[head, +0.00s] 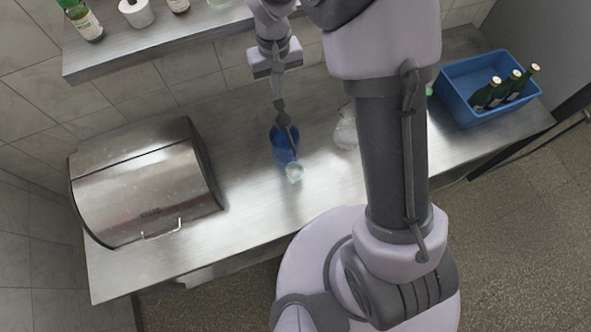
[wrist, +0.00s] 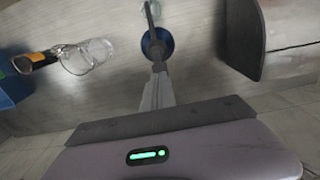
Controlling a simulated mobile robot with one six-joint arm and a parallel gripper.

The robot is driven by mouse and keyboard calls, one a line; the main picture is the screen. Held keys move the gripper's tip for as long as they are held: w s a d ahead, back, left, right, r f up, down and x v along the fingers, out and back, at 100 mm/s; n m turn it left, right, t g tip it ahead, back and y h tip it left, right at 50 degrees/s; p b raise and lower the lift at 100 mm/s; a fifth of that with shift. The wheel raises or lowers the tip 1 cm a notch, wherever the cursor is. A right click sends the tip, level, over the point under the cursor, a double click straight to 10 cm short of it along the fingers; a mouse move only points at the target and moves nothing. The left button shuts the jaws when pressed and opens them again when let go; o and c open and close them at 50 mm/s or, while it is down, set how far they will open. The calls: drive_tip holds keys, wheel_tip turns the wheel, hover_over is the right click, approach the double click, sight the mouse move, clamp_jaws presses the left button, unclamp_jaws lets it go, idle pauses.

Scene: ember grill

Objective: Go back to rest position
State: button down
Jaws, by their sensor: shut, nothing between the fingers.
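My gripper (head: 280,103) is shut and empty, hanging above the counter below the wall shelf. In the wrist view its closed fingertips (wrist: 160,69) point toward a blue container (wrist: 166,43). In the head view the blue container (head: 281,152) stands on the counter below my gripper. A thin grey utensil appears to stick out of it, and its upper end is hard to separate from the fingers.
A metal grill (head: 140,190) with a lid and front handle sits at left. A small glass (head: 294,172) and a clear jug (head: 345,133) stand near the container. A blue crate (head: 458,95) holds bottles at right. The shelf (head: 160,45) overhangs the counter.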

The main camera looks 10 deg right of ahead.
drive_tip(key=shift+r, duration=0.45)
drive_tip(key=shift+f, duration=0.15)
drive_tip(key=shift+b, duration=0.5)
drive_tip(key=s+d+f+m+t+b, duration=0.2)
drive_tip(key=s+b, duration=0.5)
drive_tip(key=b, duration=0.2)
drive_tip(key=s+d+f+m+t+y+b, duration=0.1)
drive_tip(key=s+d+f+m+t+b, duration=0.1)
drive_tip(key=s+b, duration=0.6)
drive_tip(key=s+d+f+m+t+y+b, duration=0.1)
drive_tip(key=s+f+m+b, duration=0.1)
drive_tip(key=s+f+b, duration=0.2)
drive_tip(key=s+b, duration=0.3)
drive_tip(key=b, duration=0.3)
drive_tip(key=shift+s+d+f+m+t, duration=0.15)
drive_tip(key=shift+d+f+m+t, duration=0.05)
drive_tip(key=shift+d+m+t, duration=0.2)
